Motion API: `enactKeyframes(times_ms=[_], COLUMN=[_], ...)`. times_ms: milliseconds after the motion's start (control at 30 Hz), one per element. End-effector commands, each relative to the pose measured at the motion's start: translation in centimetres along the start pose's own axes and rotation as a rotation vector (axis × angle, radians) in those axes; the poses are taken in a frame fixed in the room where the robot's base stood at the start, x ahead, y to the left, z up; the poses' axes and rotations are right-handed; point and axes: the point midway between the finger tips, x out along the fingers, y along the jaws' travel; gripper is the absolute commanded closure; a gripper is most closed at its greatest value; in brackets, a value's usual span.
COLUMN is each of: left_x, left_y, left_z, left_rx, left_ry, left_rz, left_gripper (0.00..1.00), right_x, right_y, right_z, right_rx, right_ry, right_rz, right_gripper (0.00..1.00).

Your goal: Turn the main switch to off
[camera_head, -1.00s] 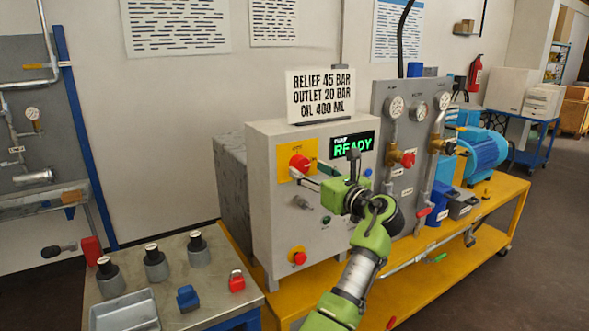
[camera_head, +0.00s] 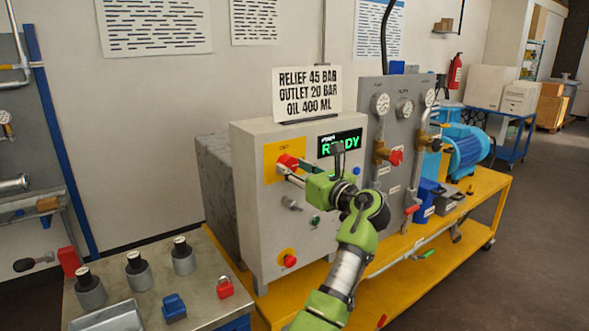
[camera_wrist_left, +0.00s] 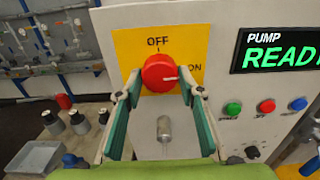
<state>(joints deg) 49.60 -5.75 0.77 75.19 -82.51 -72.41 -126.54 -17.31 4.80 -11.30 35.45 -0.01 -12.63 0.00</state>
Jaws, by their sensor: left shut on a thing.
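The main switch is a round red knob (camera_head: 288,161) on a yellow plate (camera_head: 271,172) at the upper left of the grey cabinet front. In the left wrist view the knob (camera_wrist_left: 159,72) has a pale mark pointing right, toward the word ON; OFF is printed above it. My left gripper (camera_head: 292,171) reaches the knob from the front. In the left wrist view its two fingers (camera_wrist_left: 160,88) stand on either side of the knob and are shut on it. My right gripper is not in view.
The pump display (camera_head: 340,143) reads READY. Below the switch are a keyed knob (camera_head: 292,204), a green button (camera_head: 315,221) and a red button on yellow (camera_head: 288,260). A bench (camera_head: 205,295) with a red padlock (camera_head: 225,287) stands front left. Gauges and valves are to the right.

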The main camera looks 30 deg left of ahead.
Motion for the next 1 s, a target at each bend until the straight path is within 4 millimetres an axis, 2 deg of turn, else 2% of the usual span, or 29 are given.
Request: enactKeyframes(times_ms=[367, 667, 1000], left_x=[0.1, 0.1, 0.1], left_y=[0.0, 0.0, 0.0], left_z=[0.1, 0.0, -0.1], left_rx=[-0.157, -0.428, -0.752], left_ry=[-0.001, -0.002, -0.001], left_rz=[-0.001, -0.001, -0.001], left_gripper=[0.86, 0.86, 0.86], right_x=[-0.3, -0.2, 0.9], right_y=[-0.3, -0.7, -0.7], right_z=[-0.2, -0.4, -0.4], right_rx=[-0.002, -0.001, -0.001], right_ry=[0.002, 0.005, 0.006], right_rz=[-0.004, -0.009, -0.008], right_gripper=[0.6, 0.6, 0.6])
